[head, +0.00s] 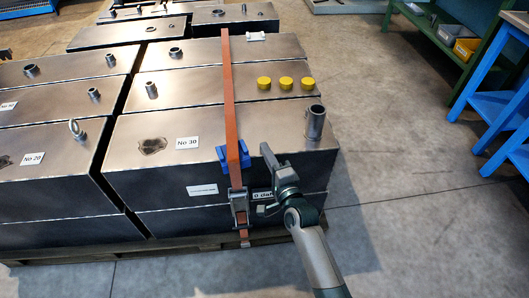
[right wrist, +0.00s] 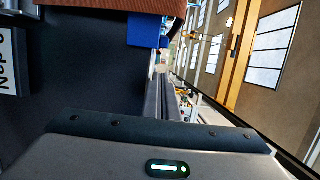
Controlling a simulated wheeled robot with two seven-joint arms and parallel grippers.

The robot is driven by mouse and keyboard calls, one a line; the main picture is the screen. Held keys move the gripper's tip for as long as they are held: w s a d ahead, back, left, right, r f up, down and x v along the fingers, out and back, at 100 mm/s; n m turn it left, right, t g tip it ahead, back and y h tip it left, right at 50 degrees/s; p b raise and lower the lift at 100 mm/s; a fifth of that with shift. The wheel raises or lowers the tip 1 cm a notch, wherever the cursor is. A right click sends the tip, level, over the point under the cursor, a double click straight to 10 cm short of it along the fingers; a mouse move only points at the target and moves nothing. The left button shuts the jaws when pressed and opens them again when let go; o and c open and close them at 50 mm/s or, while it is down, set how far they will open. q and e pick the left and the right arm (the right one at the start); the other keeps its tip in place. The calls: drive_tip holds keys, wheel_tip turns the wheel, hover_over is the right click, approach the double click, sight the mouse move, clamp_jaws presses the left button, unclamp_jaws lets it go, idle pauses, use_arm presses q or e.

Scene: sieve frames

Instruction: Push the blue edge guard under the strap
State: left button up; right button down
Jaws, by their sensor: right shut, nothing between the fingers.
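The blue edge guard (head: 222,161) sits at the front top edge of the dark metal box marked No 30. The orange strap (head: 228,90) runs over the box and crosses in front of the guard's middle, with blue showing on both sides. In the right wrist view, the guard (right wrist: 145,31) shows near the top beside the brownish strap (right wrist: 110,10). My right gripper (head: 266,151) is shut and empty, just right of the guard; whether it touches is unclear. My left gripper is not in view.
A metal ratchet buckle (head: 239,206) hangs on the strap below the guard. Yellow caps (head: 286,83) and an upright pipe stub (head: 315,121) stand on the box tops to the right. A blue bench (head: 497,106) is at far right. Floor right of the boxes is clear.

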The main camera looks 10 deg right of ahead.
drive_tip(key=v, duration=1)
drive_tip(key=shift+d, duration=0.1)
